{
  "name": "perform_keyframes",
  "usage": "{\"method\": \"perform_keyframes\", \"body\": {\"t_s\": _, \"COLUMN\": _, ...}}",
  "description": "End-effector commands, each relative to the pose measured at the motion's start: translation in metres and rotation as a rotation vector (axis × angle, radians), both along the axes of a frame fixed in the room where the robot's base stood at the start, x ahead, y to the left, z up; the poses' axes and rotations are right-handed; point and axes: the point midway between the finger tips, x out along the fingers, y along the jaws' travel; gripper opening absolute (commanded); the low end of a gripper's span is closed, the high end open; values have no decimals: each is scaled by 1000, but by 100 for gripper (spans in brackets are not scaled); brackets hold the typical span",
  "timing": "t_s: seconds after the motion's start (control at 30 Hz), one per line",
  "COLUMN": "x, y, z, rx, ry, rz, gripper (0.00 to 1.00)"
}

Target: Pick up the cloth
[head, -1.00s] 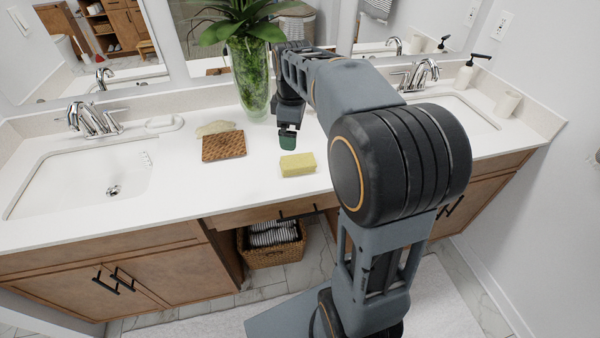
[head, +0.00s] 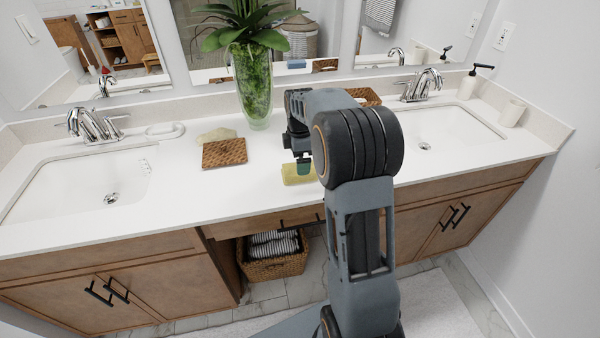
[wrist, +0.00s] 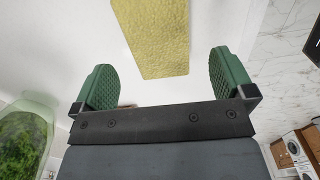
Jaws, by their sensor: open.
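The cloth (head: 291,178) is a yellow, block-shaped, textured piece lying on the white counter near its front edge. In the head view my gripper (head: 303,167) hangs over it and hides part of it. In the wrist view the cloth (wrist: 157,38) shows between and beyond the two green fingertips of my open gripper (wrist: 162,68). A strip of white counter shows on each side between cloth and finger. The fingers do not touch the cloth, and nothing is held.
A glass vase (head: 252,95) with a plant stands behind and left of my gripper. A brown woven mat (head: 224,153) lies to the left, with a pale crumpled item (head: 216,135) behind it. Sinks lie on both sides. A small basket (head: 364,96) sits behind my arm.

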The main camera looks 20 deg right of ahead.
Motion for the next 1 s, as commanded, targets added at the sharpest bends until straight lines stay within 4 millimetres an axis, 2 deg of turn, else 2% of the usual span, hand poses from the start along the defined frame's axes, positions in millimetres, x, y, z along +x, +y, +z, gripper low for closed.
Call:
{"method": "perform_keyframes", "body": {"t_s": 0.4, "x": 1, "y": 0, "z": -47, "rx": 0, "ry": 2, "rz": 0, "gripper": 100}}
{"method": "perform_keyframes", "body": {"t_s": 0.73, "x": 1, "y": 0, "z": -52, "rx": 0, "ry": 0, "rz": 0, "gripper": 100}}
{"method": "perform_keyframes", "body": {"t_s": 1.0, "x": 1, "y": 0, "z": -52, "rx": 0, "ry": 0, "rz": 0, "gripper": 74}}
